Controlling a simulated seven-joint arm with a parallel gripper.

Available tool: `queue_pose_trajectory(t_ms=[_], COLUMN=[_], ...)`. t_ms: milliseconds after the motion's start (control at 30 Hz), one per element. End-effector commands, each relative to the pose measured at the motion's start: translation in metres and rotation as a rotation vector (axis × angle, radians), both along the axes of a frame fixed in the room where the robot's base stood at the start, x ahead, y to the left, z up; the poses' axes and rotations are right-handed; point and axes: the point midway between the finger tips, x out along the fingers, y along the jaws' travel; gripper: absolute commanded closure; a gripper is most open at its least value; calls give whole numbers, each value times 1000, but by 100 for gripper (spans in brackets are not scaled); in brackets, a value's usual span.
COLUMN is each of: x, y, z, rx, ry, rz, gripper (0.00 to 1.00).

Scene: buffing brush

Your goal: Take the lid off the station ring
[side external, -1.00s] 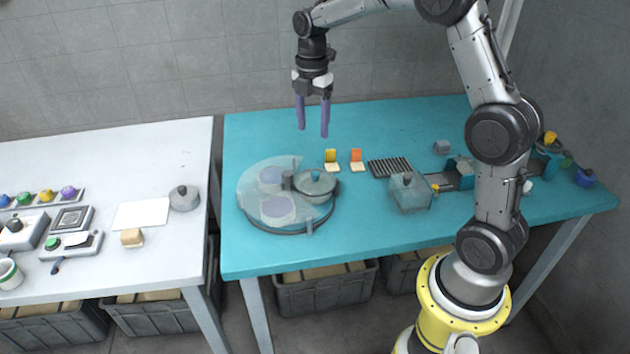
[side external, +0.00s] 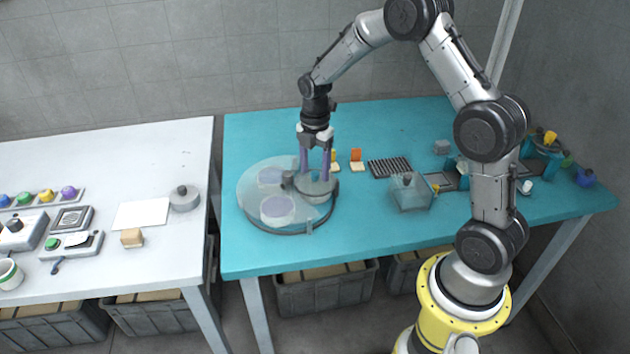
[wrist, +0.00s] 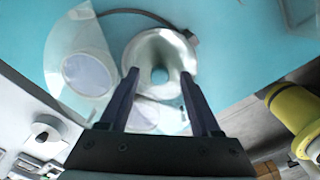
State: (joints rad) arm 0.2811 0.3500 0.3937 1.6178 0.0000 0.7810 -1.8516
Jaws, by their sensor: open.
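The station ring (side external: 290,231) is a dark round base on the turquoise table, under a clear cover (side external: 252,190) with pale discs beneath it. A round grey-green lid (side external: 316,190) sits at the ring's right side; it also shows in the wrist view (wrist: 150,50). My gripper (side external: 314,174) points down over the lid, open. In the wrist view its dark fingers (wrist: 159,77) stand apart, one on each side of the lid's central knob (wrist: 160,76). I cannot tell whether they touch anything. The fingers hide the knob in the side view.
Yellow and orange upright pieces (side external: 356,155), a black slatted rack (side external: 389,167) and a clear box with a knob (side external: 410,192) stand to the right. The turquoise front edge is clear. A white table (side external: 150,250) with a grey knobbed disc (side external: 184,198) is to the left.

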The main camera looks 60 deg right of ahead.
Motion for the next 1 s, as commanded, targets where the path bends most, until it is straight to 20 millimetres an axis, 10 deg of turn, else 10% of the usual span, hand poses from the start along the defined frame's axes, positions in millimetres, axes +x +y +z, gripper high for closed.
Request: queue_pose_trajectory(t_ms=[267,633,1000], x=[0,0,0], y=[0,0,0], z=[-4,-4,-4], rx=[0,0,0], ry=[-1,-1,-2], rz=[0,0,0], gripper=[36,99,100])
